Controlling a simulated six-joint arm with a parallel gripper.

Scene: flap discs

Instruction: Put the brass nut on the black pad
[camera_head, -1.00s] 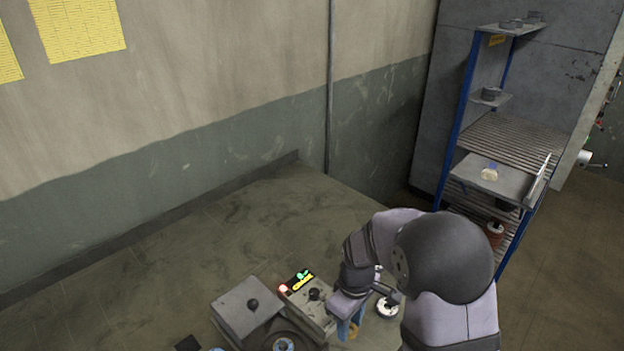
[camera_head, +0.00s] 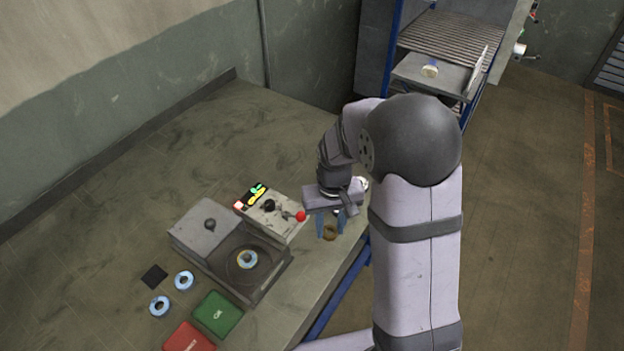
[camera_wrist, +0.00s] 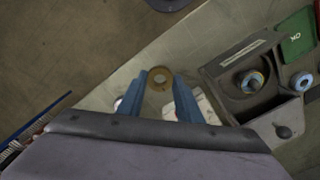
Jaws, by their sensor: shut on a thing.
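The brass nut (camera_head: 330,233) is a brownish ring between the fingertips of my gripper (camera_head: 331,226), near the right edge of the bench. In the wrist view the nut (camera_wrist: 160,78) shows its hole, with a blue finger on each side; my gripper (camera_wrist: 160,84) is shut on it. I cannot tell its exact height above the bench. The black pad (camera_head: 155,276) is a small dark square lying flat on the bench, left of the grey machine and well to the left of my gripper. Nothing lies on the pad. I do not make it out in the wrist view.
A grey machine (camera_head: 190,236) with a control box (camera_head: 278,222) and red knob stands between gripper and pad. A blue-rimmed disc (camera_head: 247,259) sits in it. Two loose discs (camera_head: 184,281) (camera_head: 159,306) lie near the pad. Green (camera_head: 217,314) and red (camera_head: 189,338) trays are in front.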

